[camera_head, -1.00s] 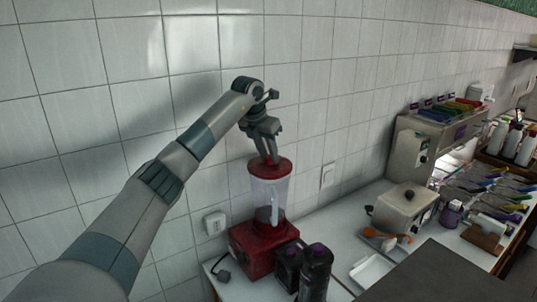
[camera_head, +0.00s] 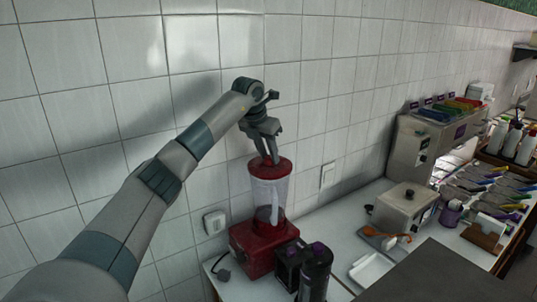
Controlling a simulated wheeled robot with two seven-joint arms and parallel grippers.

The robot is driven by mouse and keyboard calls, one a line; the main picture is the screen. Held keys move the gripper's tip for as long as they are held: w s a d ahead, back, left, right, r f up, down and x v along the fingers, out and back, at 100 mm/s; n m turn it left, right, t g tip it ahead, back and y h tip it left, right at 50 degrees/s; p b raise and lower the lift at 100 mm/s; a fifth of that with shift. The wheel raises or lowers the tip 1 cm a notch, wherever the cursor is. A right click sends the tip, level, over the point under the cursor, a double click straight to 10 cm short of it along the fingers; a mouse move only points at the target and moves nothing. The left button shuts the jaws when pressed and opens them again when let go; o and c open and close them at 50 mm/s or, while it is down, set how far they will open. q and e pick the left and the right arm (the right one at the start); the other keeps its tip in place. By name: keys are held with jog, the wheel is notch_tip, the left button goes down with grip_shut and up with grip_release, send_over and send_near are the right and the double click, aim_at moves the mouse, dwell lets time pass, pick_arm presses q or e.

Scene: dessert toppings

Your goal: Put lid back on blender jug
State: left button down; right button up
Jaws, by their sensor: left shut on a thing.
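The blender stands by the tiled wall, with a red base (camera_head: 252,250) and a clear jug (camera_head: 268,195) on it. The red lid (camera_head: 285,164) is at the jug's top rim and looks roughly level. I cannot tell whether it is fully seated. My left gripper (camera_head: 270,160) points down from above, its fingers shut on the lid's middle part, which they partly hide. My right gripper is not in view.
Two dark bottles (camera_head: 315,272) stand close in front of the blender base. A white tray (camera_head: 371,268) and a steel appliance (camera_head: 404,208) are to the right. A wall socket (camera_head: 214,222) is left of the jug. The wall is close behind.

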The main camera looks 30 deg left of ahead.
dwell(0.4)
pick_arm(q)
jog(key=c, duration=0.8)
grip_release()
jog(key=shift+r, duration=0.1)
jog(key=shift+r, duration=3.4)
grip_shut()
